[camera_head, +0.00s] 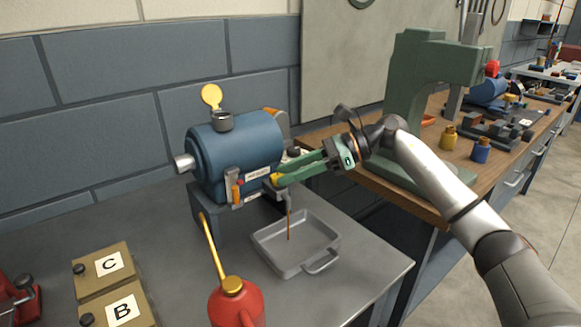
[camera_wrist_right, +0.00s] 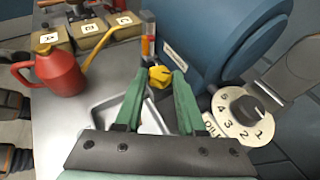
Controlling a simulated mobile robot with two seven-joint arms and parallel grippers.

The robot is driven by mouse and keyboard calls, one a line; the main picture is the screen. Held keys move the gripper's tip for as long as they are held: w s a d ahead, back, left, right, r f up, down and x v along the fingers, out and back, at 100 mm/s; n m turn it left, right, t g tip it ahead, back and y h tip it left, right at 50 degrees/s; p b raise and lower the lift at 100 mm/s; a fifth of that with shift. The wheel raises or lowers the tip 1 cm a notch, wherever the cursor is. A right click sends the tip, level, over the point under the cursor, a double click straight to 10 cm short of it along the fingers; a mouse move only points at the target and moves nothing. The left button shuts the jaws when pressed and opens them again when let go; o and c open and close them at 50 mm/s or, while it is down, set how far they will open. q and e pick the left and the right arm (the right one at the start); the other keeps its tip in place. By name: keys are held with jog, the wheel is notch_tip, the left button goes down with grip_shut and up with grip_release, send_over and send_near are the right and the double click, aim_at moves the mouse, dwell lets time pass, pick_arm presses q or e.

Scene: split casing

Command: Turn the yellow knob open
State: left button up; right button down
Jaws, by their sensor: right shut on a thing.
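The yellow knob (camera_head: 275,180) sits on the front of the blue cylindrical casing (camera_head: 240,143), low on its right side. In the right wrist view the yellow knob (camera_wrist_right: 159,74) lies between my green fingertips. My right gripper (camera_head: 278,179) reaches in from the right and is shut on the knob. A spout below the knob lets a thin brown stream (camera_head: 290,222) fall into the grey tray (camera_head: 315,253). The tray also shows in the right wrist view (camera_wrist_right: 103,107), partly hidden by my finger. My left gripper is not in view.
A red oil can (camera_head: 237,302) with a long yellow spout stands in front of the casing. Boxes marked C (camera_head: 108,265) and B (camera_head: 122,311) are at the left. A numbered white dial (camera_wrist_right: 243,114) sits beside my right finger. A green press (camera_head: 405,85) stands behind my arm.

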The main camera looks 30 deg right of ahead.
jog(key=shift+w+r+n+g+y, duration=0.15)
jog(key=shift+w+n+g+y, duration=0.15)
jog(key=shift+n+g, duration=0.45)
jog(key=shift+w+n+g, duration=0.15)
jog(key=shift+n+g, duration=0.8)
jog(key=shift+g, duration=0.3)
jog(key=shift+d+n+g+y, duration=0.1)
jog(key=shift+n+g+y, duration=0.2)
jog(key=shift+n+g, duration=0.1)
jog(key=shift+w+f+n+g, duration=0.1)
jog(key=shift+f+n+g, duration=0.1)
jog(key=shift+n+g, duration=0.25)
jog(key=shift+f+g, duration=0.15)
jog(key=shift+g, duration=0.1)
jog(key=c, duration=0.7)
grip_release()
jog(key=shift+o, duration=0.9)
